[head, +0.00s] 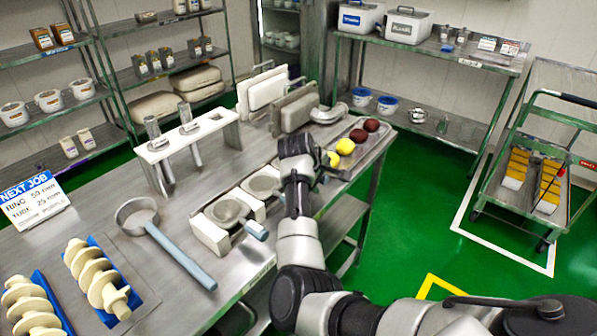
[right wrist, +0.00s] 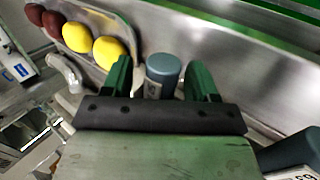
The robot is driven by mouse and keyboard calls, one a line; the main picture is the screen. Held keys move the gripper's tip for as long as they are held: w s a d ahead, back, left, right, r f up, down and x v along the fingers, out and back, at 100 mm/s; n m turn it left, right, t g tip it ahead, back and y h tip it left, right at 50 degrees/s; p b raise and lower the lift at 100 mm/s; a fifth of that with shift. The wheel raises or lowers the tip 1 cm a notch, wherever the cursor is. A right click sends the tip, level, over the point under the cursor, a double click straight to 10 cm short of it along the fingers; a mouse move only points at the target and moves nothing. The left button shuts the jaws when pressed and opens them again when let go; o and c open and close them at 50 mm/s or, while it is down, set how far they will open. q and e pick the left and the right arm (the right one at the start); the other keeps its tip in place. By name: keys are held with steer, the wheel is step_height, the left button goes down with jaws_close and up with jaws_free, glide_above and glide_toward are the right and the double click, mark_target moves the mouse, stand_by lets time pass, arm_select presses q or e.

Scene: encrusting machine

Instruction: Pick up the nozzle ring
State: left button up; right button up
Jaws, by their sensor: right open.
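Two nozzle rings with short blue-grey handles sit in white holders on the steel table. The nearer ring (head: 228,212) shows clearly; the farther ring (head: 262,184) is partly covered by my right arm. My right gripper (head: 293,207) is over the farther ring's handle end; its fingertips are hidden in the head view. In the right wrist view its two green fingers are open, with a blue-grey handle (right wrist: 163,70) between them; I cannot tell whether they touch it. Another handle (right wrist: 290,152) with a label is at the lower right. My left gripper is not in view.
A sign (head: 33,198) reads ring 50 mm, tube 25 mm. A long-handled round tool (head: 180,255) lies left of the holders. White augers (head: 100,280) lie at the front left. A rack with upright tubes (head: 190,145) and a tray of coloured balls (head: 352,160) stand farther back.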

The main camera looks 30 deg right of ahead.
steer(key=shift+s+a+r, duration=0.1)
steer(key=shift+a+r, duration=0.05)
steer(key=shift+c, duration=1)
jaws_close()
